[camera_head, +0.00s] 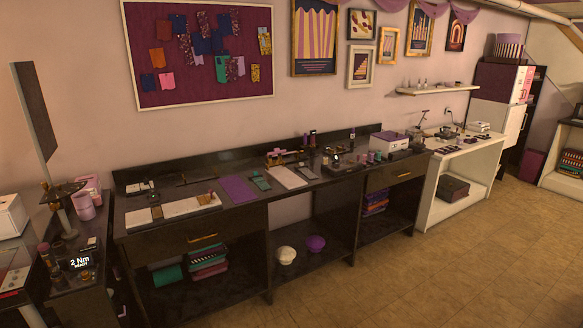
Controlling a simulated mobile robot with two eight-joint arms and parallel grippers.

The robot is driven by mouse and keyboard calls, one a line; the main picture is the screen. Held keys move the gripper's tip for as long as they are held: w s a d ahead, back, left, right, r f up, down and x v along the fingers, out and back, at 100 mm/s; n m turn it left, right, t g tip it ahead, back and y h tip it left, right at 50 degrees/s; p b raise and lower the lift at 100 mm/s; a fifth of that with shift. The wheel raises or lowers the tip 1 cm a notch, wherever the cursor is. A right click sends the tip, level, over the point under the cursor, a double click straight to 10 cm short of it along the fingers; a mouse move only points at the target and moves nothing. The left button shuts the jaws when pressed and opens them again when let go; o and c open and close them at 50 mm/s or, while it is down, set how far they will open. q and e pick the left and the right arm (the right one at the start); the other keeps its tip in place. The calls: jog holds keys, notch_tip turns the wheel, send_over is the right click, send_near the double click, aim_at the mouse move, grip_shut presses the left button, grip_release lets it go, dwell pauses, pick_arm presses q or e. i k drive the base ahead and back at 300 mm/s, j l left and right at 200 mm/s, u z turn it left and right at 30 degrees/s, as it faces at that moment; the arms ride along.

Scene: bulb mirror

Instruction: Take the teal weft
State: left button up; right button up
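No thing is clearly recognisable as a teal weft from this distance. A teal roll (167,275) lies on the lower left shelf under the long dark bench. Beside it, a folded stack (208,262) has teal and pink layers. A small teal-green item (260,180) lies on the bench top, between a purple mat and a pale sheet. Neither of my grippers is in view.
The long dark bench (150,212) runs along the wall, with a white bench (455,165) beyond it. A dark panel on a stand (36,110) rises at left. The floor (440,265) is clear at right.

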aim_at(256, 177)
jog(key=i+u, duration=0.1)
jog(key=i, duration=0.7)
jog(key=i+l+u, duration=0.15)
jog(key=i, duration=0.65)
jog(key=i+l+u, duration=0.15)
jog(key=i+u, duration=0.3)
jog(key=i+l+u, duration=0.7)
jog(key=u, duration=0.15)
jog(key=i+l+u, duration=0.25)
jog(key=l+u, duration=0.2)
jog(key=i+l+u, duration=0.15)
jog(key=l+u, duration=0.25)
jog(key=l, duration=0.25)
